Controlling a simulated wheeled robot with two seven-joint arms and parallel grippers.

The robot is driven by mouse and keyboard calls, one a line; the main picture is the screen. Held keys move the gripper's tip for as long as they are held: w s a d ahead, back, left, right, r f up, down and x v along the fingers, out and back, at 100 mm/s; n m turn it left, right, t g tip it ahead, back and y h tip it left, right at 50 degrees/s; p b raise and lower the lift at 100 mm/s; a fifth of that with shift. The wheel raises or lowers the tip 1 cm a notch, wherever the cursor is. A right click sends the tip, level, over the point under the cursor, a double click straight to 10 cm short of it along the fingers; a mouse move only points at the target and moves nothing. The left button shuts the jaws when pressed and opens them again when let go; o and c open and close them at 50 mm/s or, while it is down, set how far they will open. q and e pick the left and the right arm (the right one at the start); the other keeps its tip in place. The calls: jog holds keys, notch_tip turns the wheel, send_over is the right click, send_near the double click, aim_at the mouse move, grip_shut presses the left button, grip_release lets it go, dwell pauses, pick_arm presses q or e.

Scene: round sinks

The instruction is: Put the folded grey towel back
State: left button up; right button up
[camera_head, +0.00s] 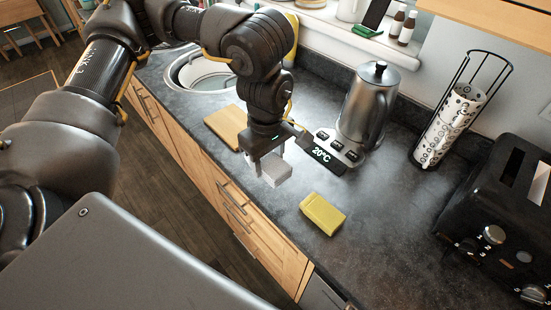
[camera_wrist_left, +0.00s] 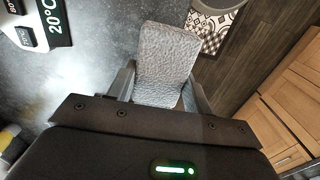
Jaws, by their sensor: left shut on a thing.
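My left gripper (camera_head: 264,167) points down near the front edge of the dark countertop (camera_head: 395,235). It is shut on the folded grey towel (camera_head: 277,172), a small pale grey block in the head view. In the left wrist view, the quilted grey towel (camera_wrist_left: 165,58) stands out between the two fingers of the left gripper (camera_wrist_left: 156,88). It appears held above the counter's front edge, though its exact height is hard to tell. A folded yellow cloth or sponge (camera_head: 322,214) lies on the counter to the right of the gripper. My right gripper is not in view.
A wooden board (camera_head: 226,124) lies behind and left of the gripper, near the round sink (camera_head: 190,70). A steel kettle (camera_head: 368,105) on its display base (camera_head: 333,152) stands behind right. A paper-roll holder (camera_head: 455,118) and black toaster (camera_head: 505,215) stand farther right. The counter's middle right is clear.

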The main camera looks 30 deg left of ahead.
pick_arm(q)
jog(key=w+f, duration=0.2)
jog(key=w+a+f+p, duration=0.1)
jog(key=w+f, duration=0.1)
jog(key=w, duration=0.1)
jog(key=w+a+f, duration=0.1)
jog(key=w+f, duration=0.1)
jog(key=shift+w+a+f+p, duration=0.1)
jog(key=shift+w+p, duration=0.05)
jog(key=shift+p, duration=0.15)
jog(key=shift+w+a+f, duration=0.2)
jog(key=shift+w+f, duration=0.25)
jog(key=shift+f, duration=0.25)
notch_tip(320, 180, down, 3)
jog(key=shift+r+p, duration=0.15)
jog(key=shift+p, duration=0.6)
jog(key=shift+w, duration=0.1)
jog(key=shift+f, duration=0.2)
jog(key=shift+f, duration=0.15)
jog(key=o, duration=0.9)
jog(key=shift+o, duration=0.2)
